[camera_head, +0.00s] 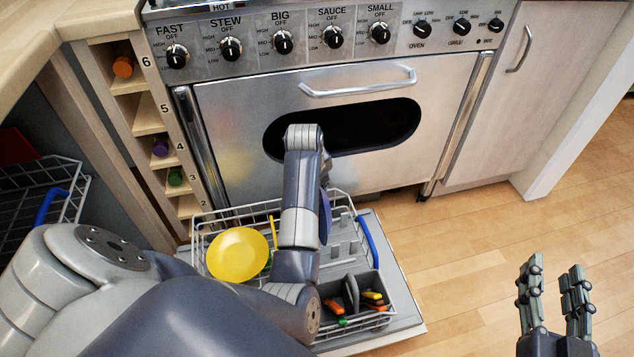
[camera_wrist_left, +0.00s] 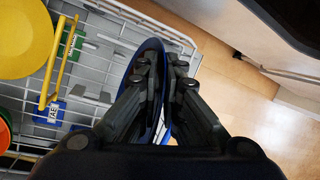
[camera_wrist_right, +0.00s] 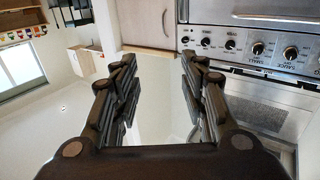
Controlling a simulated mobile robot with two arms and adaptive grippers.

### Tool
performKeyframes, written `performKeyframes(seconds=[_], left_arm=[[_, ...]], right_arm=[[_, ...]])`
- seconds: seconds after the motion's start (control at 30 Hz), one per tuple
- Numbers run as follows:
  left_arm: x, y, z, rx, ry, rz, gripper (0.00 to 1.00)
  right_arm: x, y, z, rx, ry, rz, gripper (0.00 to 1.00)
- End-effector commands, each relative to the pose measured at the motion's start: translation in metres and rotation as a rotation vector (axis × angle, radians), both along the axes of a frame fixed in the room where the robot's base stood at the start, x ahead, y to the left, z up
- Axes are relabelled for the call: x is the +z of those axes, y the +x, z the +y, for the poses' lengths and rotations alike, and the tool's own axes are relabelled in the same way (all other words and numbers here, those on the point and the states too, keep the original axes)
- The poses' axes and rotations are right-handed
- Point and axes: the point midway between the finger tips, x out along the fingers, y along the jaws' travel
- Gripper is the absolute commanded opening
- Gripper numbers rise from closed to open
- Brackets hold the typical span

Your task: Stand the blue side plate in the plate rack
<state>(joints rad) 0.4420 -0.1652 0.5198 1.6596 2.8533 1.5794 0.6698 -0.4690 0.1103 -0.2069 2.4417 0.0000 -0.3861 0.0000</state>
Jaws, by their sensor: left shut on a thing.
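The blue side plate (camera_wrist_left: 152,43) is seen nearly edge-on in the left wrist view, between the fingers of my left gripper (camera_wrist_left: 160,62), which is shut on it. In the head view, a strip of the plate (camera_head: 325,217) shows beside my left arm, which hides the rest and the gripper. It is over the right part of the white wire plate rack (camera_head: 197,241); I cannot tell whether it touches the rack. My right gripper (camera_head: 553,268) is open and empty above the floor at the right; its spread fingers show in the right wrist view (camera_wrist_right: 157,64).
A yellow plate (camera_head: 238,254) stands in the rack's left part. A grey cutlery basket (camera_head: 335,299) with coloured handles is at the front right, with a blue rack handle (camera_head: 369,243) behind it. The range cooker (camera_head: 225,105) stands behind. The wooden floor (camera_head: 480,235) at right is clear.

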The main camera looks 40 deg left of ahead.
Motion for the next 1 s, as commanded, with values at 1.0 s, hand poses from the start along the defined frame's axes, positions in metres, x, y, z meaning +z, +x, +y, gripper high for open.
performKeyframes(seconds=[1.0], left_arm=[[-0.007, 0.000, 0.000, 0.000, 0.001, -0.001, 0.00]], right_arm=[[0.031, -0.001, 0.004, 0.009, 0.040, -0.152, 0.40]])
